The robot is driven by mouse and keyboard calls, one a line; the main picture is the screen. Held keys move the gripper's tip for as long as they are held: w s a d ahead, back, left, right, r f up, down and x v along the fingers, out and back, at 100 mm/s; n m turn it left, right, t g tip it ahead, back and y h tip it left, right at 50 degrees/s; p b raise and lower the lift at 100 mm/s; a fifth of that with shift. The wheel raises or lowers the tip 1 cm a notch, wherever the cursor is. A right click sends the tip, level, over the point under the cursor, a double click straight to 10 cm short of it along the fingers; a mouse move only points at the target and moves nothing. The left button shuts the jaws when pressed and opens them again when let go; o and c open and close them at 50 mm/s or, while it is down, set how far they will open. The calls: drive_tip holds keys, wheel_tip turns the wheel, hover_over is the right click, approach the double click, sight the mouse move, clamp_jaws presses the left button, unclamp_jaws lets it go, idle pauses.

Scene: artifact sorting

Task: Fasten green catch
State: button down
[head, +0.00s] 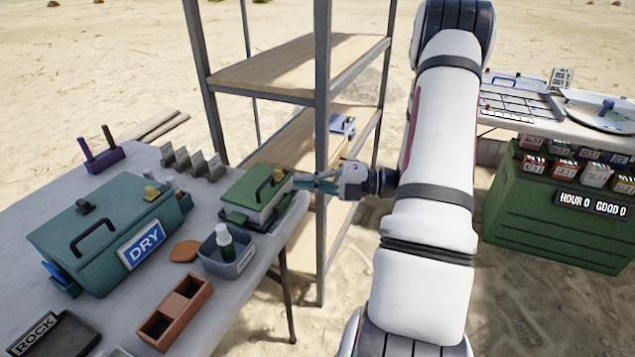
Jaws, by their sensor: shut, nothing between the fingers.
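A small box with a green lid (253,187) and a dark handle stands near the right edge of the grey table. A yellow catch (278,175) shows at its right end. A green tab at the low front left of the box (237,216) may be the green catch; I cannot tell if it is fastened. My gripper (298,181) is at the right side of the box, pointing left with its fingers together and empty. Its tips are at or very close to the box; contact is unclear.
A larger teal box (110,232) with a DRY label, a grey bin with a bottle (229,262) and a terracotta tray (174,312) share the table. A metal-framed shelf (270,65) stands behind my gripper. A green crate (545,215) is at right.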

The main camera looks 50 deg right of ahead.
sight(272, 178)
drive_tip(key=shift+b+x, duration=0.35)
drive_tip(key=shift+x, duration=1.95)
drive_tip(key=shift+w+d+r+p, duration=0.1)
drive_tip(key=shift+w+d+p, duration=0.1)
drive_tip(key=shift+d+p, duration=0.3)
drive_tip(key=shift+w+d+p, duration=0.15)
drive_tip(key=shift+d+p, duration=0.2)
drive_tip(key=shift+d, duration=0.25)
drive_tip(key=shift+w+d, duration=0.1)
drive_tip(key=shift+d, duration=0.15)
